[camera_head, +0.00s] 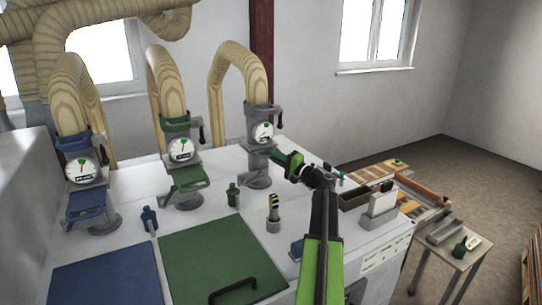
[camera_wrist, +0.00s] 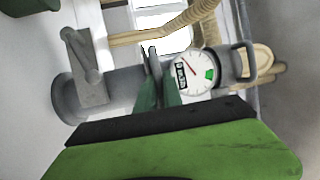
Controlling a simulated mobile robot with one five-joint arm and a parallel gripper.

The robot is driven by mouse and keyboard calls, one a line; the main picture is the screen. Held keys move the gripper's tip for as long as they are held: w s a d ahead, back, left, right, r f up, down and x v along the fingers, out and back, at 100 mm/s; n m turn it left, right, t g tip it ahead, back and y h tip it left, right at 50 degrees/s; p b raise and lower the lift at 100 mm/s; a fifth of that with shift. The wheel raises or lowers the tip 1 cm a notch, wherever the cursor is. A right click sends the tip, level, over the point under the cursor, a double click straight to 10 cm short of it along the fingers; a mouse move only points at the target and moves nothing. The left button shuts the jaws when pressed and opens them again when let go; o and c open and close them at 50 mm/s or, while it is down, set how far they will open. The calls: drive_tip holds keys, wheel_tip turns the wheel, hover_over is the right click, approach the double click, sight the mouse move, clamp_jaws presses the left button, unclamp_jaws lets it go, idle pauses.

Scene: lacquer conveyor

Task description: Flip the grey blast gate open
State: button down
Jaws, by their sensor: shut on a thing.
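The grey blast gate (camera_head: 257,176) is the rightmost of three pipe stations in the head view, below a wooden-looking duct. Its round white dial (camera_head: 263,132) has a green patch. In the wrist view the grey gate's body (camera_wrist: 118,82) lies sideways, with the dial (camera_wrist: 192,72) beside my fingers. My gripper (camera_head: 276,153) reaches the gate from the right. In the wrist view its green fingers (camera_wrist: 158,88) are shut on a thin grey plate (camera_wrist: 152,60) of the gate. Much of the plate is hidden by the fingers.
A green gate (camera_head: 187,178) and a blue gate (camera_head: 87,203) stand to the left. Small bottles (camera_head: 233,194) and a striped-top holder (camera_head: 273,213) stand in front on the white top. A green lid (camera_head: 205,262) with a black handle is nearer. A wooden stool (camera_head: 452,245) stands right.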

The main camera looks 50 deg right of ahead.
drive_tip(key=s+a, duration=0.3)
drive_tip(key=s, duration=0.6)
drive_tip(key=shift+f, duration=0.1)
drive_tip(key=c, duration=1.5)
unclamp_jaws()
drive_tip(key=shift+s, duration=0.2)
drive_tip(key=shift+w, duration=0.1)
drive_tip(key=b+v, duration=0.3)
drive_tip(key=v, duration=1.4)
drive_tip(key=shift+s+d, duration=0.1)
drive_tip(key=shift+s, duration=0.1)
